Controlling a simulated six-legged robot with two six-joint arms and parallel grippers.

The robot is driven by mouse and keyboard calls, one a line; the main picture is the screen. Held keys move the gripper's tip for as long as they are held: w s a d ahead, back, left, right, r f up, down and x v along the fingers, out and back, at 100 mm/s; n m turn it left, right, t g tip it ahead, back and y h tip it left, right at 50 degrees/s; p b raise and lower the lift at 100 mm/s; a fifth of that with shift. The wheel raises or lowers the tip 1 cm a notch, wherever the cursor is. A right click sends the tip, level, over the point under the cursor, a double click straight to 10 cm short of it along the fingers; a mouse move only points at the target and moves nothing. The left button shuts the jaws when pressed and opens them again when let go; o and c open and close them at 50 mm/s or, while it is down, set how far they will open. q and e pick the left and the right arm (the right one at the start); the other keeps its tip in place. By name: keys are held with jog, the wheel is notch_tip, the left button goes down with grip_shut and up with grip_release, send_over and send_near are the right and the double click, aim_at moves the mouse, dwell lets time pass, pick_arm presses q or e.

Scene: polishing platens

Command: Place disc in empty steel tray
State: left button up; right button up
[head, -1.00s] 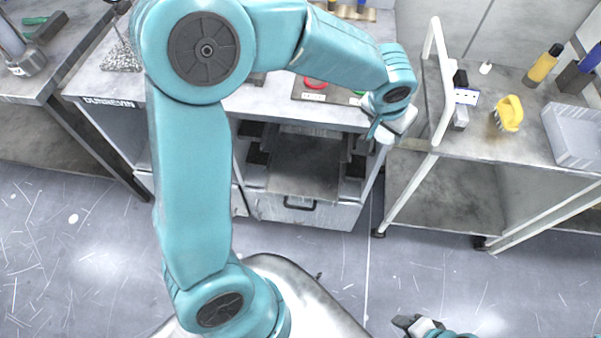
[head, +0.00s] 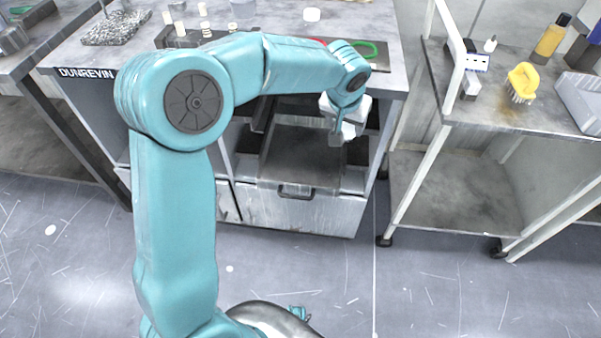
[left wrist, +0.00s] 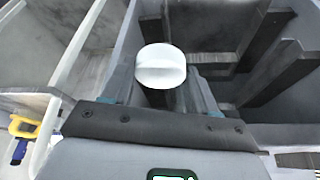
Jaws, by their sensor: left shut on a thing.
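My left gripper (head: 338,137) hangs over the open drawer (head: 310,205) under the bench, near its right side. In the left wrist view its fingers (left wrist: 160,85) are shut on a white round disc (left wrist: 160,66), seen above dark slotted compartments. In the head view the disc cannot be told apart from the pale gripper. The drawer's grey floor (head: 300,155) looks bare. I cannot tell for sure which surface is the empty steel tray. My right gripper is not in view.
The bench top (head: 390,40) holds a dark tray with red and green rings (head: 366,50), a white round piece (head: 312,15) and small white pieces. At the right, a cart (head: 480,110) carries a yellow brush (head: 522,82), a yellow bottle (head: 551,38) and a grey bin (head: 580,100).

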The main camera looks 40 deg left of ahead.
pick_arm(q)
jog(key=n+b, duration=0.2)
jog(key=b, duration=1.3)
send_over(322, 179)
jog(key=s, duration=0.1)
notch_tip(322, 179, down, 18)
jog(key=f+b, duration=0.1)
jog(key=f, duration=0.2)
jog(key=f+b, duration=0.2)
jog(key=f, duration=0.1)
jog(key=f+b, duration=0.1)
jog(key=f, duration=0.3)
jog(key=shift+s+d+b, duration=0.15)
jog(key=shift+d+b, duration=0.15)
jog(key=shift+b, duration=0.1)
jog(key=shift+r+y, duration=0.15)
jog(key=shift+y, duration=0.15)
jog(key=shift+f, duration=0.3)
jog(key=o, duration=1.1)
jog(key=shift+r, duration=0.1)
